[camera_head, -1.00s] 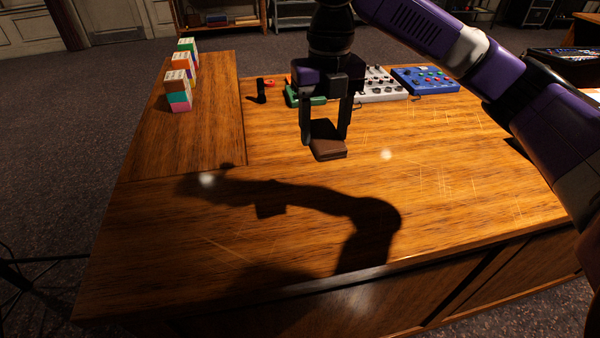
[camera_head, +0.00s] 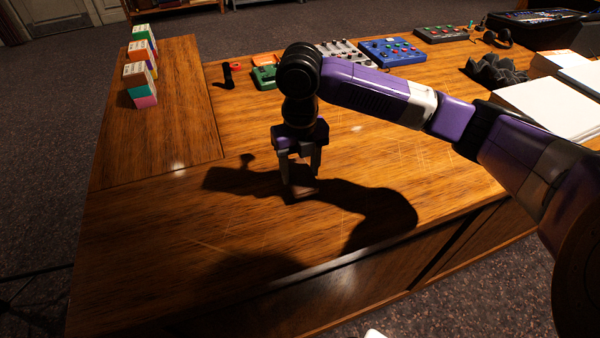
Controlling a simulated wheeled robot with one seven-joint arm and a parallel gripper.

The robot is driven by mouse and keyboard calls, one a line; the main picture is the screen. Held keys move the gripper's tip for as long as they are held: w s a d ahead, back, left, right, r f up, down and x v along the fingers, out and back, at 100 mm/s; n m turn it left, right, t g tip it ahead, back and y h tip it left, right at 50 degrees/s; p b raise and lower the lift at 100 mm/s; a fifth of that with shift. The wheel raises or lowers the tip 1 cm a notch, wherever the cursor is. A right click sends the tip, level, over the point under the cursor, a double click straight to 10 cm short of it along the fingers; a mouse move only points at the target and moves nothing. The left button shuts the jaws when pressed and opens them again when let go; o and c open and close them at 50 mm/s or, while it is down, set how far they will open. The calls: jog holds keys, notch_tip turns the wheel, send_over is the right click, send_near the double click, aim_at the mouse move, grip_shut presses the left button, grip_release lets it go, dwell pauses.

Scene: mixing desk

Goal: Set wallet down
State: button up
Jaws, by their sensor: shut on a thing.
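The brown wallet (camera_head: 304,188) is between the fingers of my gripper (camera_head: 302,180), at the near middle of the wooden desk (camera_head: 150,235). My gripper points down and is shut on the wallet. The wallet is low, at or just above the desk top, and in the arm's shadow. I cannot tell whether it touches the wood. The fingers and the dark wrist hide part of it.
Stacked small boxes (camera_head: 139,85) stand at the far left. A green pedal (camera_head: 264,77), a white mixer (camera_head: 346,53) and a blue mixer (camera_head: 392,51) line the back. Dark foam (camera_head: 495,72) and white stacks (camera_head: 550,108) are at right. The desk's left front is clear.

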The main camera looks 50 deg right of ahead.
aim_at(300, 173)
jog(key=shift+f, duration=1)
jog(key=shift+f, duration=0.2)
jog(key=o, duration=1.4)
jog(key=shift+r, duration=0.15)
notch_tip(300, 173, up, 12)
jog(key=shift+r+b, duration=0.1)
jog(key=shift+b, duration=0.9)
